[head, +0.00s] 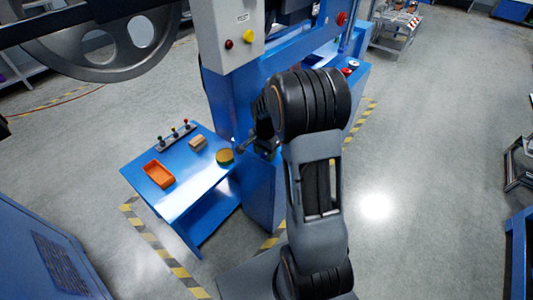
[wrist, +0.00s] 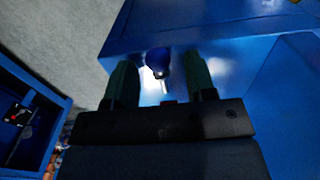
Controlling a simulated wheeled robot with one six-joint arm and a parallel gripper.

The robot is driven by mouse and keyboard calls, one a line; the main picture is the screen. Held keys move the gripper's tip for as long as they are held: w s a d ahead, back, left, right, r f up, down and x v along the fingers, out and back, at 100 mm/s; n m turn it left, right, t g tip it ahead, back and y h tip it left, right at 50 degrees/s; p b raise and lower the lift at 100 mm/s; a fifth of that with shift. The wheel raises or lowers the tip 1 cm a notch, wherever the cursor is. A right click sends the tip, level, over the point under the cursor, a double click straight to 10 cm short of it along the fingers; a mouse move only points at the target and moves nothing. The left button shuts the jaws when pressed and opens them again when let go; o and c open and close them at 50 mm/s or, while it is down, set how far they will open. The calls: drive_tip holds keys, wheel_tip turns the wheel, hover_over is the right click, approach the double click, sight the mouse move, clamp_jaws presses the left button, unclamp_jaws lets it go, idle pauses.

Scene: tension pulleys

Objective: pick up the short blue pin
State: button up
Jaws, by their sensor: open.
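In the wrist view, a blue rounded knob with a pale shiny stem (wrist: 158,59), which looks like the short blue pin, shows between the two dark green fingers of my gripper (wrist: 160,70). My gripper is open, with one finger on each side and a gap to the knob on both sides. I cannot tell how far beyond the fingertips it lies. In the head view I cannot make out this pin. My arm and the dark parts of the gripper cover the area by the machine's blue column, beside the table's right end.
The blue table (head: 193,211) carries an orange tray (head: 159,174), a tan block (head: 198,142), a round yellow-green piece (head: 225,156) and a rack (head: 177,135) of small coloured-topped pins. The blue machine column (head: 228,98) stands close behind. A large wheel (head: 112,62) is at upper left.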

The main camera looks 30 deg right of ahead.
drive_tip(key=shift+c, duration=0.4)
clamp_jaws()
